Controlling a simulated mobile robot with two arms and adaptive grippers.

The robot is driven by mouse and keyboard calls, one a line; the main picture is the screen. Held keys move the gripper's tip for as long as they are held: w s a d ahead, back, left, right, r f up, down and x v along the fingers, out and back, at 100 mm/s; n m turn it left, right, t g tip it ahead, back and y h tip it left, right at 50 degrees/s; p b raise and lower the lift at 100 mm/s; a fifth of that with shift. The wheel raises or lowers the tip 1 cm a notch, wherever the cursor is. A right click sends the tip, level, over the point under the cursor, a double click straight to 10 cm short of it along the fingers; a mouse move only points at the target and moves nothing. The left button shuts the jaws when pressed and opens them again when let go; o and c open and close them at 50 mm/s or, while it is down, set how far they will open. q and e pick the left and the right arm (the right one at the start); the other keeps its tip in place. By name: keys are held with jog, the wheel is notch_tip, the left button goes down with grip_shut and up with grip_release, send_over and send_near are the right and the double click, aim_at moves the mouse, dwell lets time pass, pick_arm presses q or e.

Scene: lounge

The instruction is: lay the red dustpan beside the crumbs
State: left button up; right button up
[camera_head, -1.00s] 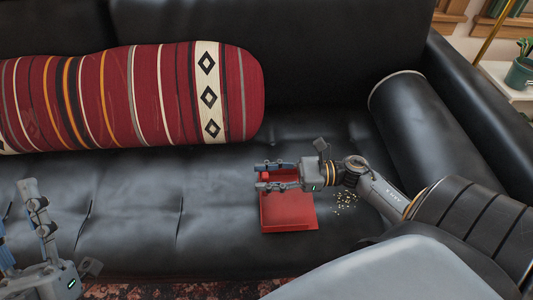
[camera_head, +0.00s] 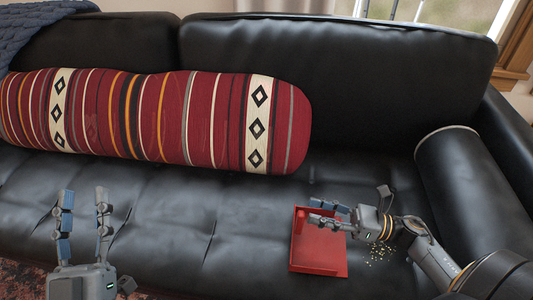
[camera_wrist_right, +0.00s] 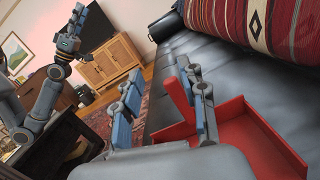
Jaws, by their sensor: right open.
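The red dustpan (camera_head: 320,257) lies flat on the black sofa seat. The pale crumbs (camera_head: 380,254) lie on the seat just right of it, with a small gap between. My right gripper (camera_head: 318,211) is open over the dustpan's back part, its fingers pointing left. In the right wrist view the red handle (camera_wrist_right: 181,98) stands up close to the right-hand finger, and the tray (camera_wrist_right: 262,150) shows behind that finger; I cannot tell whether they touch. My left gripper (camera_head: 84,210) is open and empty, in front of the sofa at the lower left.
A long striped bolster (camera_head: 200,120) lies along the sofa back. A black cylindrical bolster (camera_head: 470,185) rests by the right armrest. The seat left of the dustpan is clear. A wooden cabinet (camera_wrist_right: 108,62) stands across the room in the wrist view.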

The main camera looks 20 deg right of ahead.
jog(key=w+a+r+n+t+h, duration=0.1)
jog(key=a+r+n+t+h, duration=0.3)
jog(key=r+n, duration=0.6)
jog(key=w+a+r+n+t+h, duration=0.2)
jog(key=a+r+n+t+h, duration=0.3)
jog(key=n, duration=1.5)
jog(key=a+r+t, duration=0.3)
jog(key=a+r, duration=0.3)
jog(key=shift+n+h, duration=0.3)
jog(key=shift+s+a, duration=0.1)
